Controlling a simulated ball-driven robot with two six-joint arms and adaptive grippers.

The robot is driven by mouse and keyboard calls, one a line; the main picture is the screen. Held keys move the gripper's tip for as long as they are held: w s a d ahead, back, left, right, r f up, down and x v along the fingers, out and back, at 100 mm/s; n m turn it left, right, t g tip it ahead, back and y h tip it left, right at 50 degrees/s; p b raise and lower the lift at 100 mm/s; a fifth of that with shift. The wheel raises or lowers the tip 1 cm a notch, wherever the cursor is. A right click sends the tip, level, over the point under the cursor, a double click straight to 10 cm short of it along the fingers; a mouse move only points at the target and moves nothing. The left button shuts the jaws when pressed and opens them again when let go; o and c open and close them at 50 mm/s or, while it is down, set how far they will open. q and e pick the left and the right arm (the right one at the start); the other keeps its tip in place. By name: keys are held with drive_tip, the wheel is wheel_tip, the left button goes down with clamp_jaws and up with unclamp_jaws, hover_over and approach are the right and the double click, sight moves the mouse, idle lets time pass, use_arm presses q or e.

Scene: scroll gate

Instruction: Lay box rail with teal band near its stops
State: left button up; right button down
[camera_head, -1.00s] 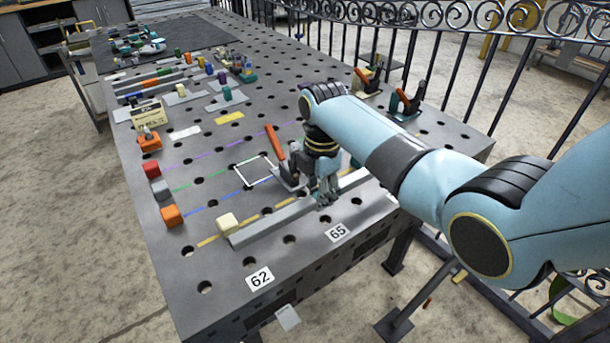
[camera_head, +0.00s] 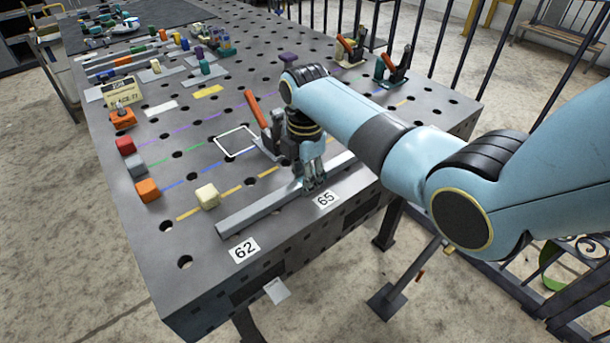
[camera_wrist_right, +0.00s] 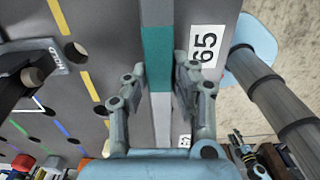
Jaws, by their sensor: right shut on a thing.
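The long grey box rail (camera_head: 250,213) runs along the table's front edge, beside labels 62 and 65. I cannot tell whether the rail touches the table. A cream block (camera_head: 207,195) stands by the yellow dashed line, apart from the rail. My left gripper is not in view.
Orange (camera_head: 148,190), grey (camera_head: 136,165) and red (camera_head: 126,145) blocks stand at the left ends of coloured lines. An orange-handled clamp (camera_head: 256,112) is close behind my gripper, by a white outlined square (camera_head: 237,141). More clamps and small parts stand farther back.

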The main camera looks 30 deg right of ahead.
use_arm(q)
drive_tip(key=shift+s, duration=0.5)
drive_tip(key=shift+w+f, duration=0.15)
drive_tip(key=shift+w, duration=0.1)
use_arm(e)
drive_tip(key=shift+f, duration=0.35)
drive_tip(key=c, duration=1)
unclamp_jaws()
drive_tip(key=shift+c, duration=0.2)
drive_tip(key=shift+o, duration=0.2)
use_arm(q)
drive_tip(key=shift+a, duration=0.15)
use_arm(e)
drive_tip(key=shift+s+f, duration=0.1)
wheel_tip(320, 180, up, 12)
